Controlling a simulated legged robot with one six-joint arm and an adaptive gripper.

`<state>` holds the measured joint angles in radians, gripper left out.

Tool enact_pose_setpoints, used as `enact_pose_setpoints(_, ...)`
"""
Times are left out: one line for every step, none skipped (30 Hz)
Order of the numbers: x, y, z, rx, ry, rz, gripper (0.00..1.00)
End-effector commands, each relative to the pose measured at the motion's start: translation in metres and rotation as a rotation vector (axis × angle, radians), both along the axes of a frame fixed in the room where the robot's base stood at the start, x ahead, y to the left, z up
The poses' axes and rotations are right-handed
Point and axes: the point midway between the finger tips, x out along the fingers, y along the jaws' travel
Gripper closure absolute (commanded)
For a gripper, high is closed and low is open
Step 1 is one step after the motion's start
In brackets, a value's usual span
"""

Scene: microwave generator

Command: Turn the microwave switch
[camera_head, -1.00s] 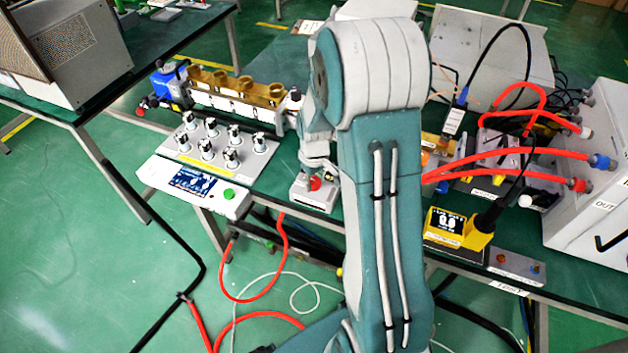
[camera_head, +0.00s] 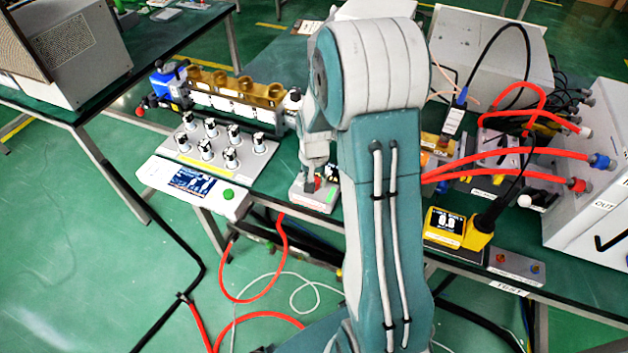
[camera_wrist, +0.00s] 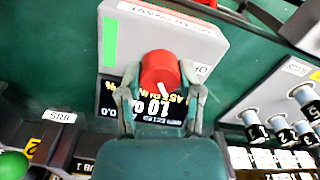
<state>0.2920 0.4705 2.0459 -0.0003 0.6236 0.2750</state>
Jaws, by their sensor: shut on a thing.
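The microwave switch is a red round knob (camera_wrist: 160,70) on a grey box (camera_wrist: 205,42) with a dark display beside it. The knob bears a white mark on its lower side in the wrist view. A green strip (camera_wrist: 110,42) shows on the box. My gripper (camera_wrist: 161,92) has one finger on each side of the knob and is shut on it. In the camera_head view, my gripper (camera_head: 316,168) reaches down to the box (camera_head: 306,203), and a little of the red knob (camera_head: 317,183) shows. The display figures are upside down and partly hidden by my gripper.
A panel with several silver knobs (camera_head: 215,148) stands left of the box, with a screen (camera_head: 191,182) and green button (camera_head: 228,194) in front. A yellow meter (camera_head: 458,228) and red cables (camera_head: 475,165) are to the right. My arm hides the table behind it.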

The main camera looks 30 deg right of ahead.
Motion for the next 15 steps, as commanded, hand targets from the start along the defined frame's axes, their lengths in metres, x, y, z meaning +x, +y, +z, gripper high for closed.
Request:
enact_pose_setpoints(-0.0018,0.0011,-0.0022,0.003,0.006,-0.021,1.00)
enact_pose_setpoints(-0.0019,0.0012,-0.0023,0.003,0.006,-0.031,1.00)
enact_pose_setpoints(-0.0019,0.0012,-0.0023,0.003,0.006,-0.045,1.00)
enact_pose_setpoints(-0.0019,0.0012,-0.0023,0.002,0.007,-0.054,1.00)
enact_pose_setpoints(-0.0019,0.0012,-0.0023,0.002,0.007,-0.062,1.00)
enact_pose_setpoints(-0.0019,0.0012,-0.0023,0.002,0.007,-0.071,1.00)
enact_pose_setpoints(-0.0019,0.0012,-0.0024,0.002,0.007,-0.077,1.00)
enact_pose_setpoints(-0.0019,0.0012,-0.0024,0.002,0.007,-0.082,1.00)
enact_pose_setpoints(-0.0020,0.0013,-0.0024,0.003,0.008,-0.087,1.00)
enact_pose_setpoints(-0.0020,0.0013,-0.0024,0.003,0.008,-0.090,1.00)
enact_pose_setpoints(-0.0020,0.0013,-0.0024,0.003,0.008,-0.092,1.00)
enact_pose_setpoints(-0.0021,0.0013,-0.0025,0.003,0.008,-0.094,1.00)
enact_pose_setpoints(-0.0021,0.0013,-0.0025,0.003,0.008,-0.095,1.00)
enact_pose_setpoints(-0.0021,0.0013,-0.0025,0.003,0.008,-0.096,1.00)
enact_pose_setpoints(-0.0021,0.0013,-0.0025,0.003,0.008,-0.097,1.00)
